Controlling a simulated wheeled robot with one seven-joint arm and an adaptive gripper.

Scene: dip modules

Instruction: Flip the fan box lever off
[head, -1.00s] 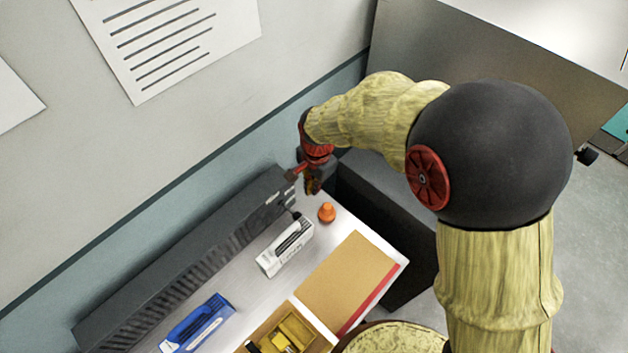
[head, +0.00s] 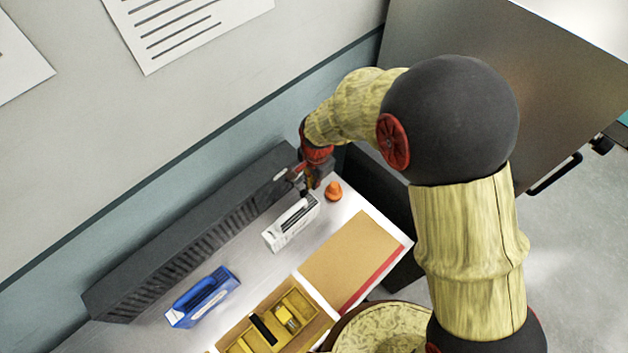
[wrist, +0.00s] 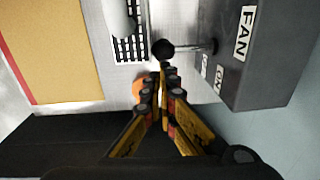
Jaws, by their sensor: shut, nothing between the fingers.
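The fan box is a long dark grey box (head: 190,235) along the wall in the head view. Its dark face (wrist: 240,80) with white FAN and ON labels fills the upper right of the wrist view. The lever is a thin rod with a black ball knob (wrist: 162,49), sticking out left from that face in the wrist view. My gripper (wrist: 166,72) is shut and empty, its tips just below the knob in the picture; I cannot tell whether they touch. In the head view my gripper (head: 307,191) is at the box's right end, and the lever is not clearly visible there.
A white box (head: 290,222) and an orange knob-like object (head: 333,191) stand close to my gripper. A blue box (head: 202,297), a brown board (head: 350,260) and a tray with yellow parts (head: 318,318) are also on the bench.

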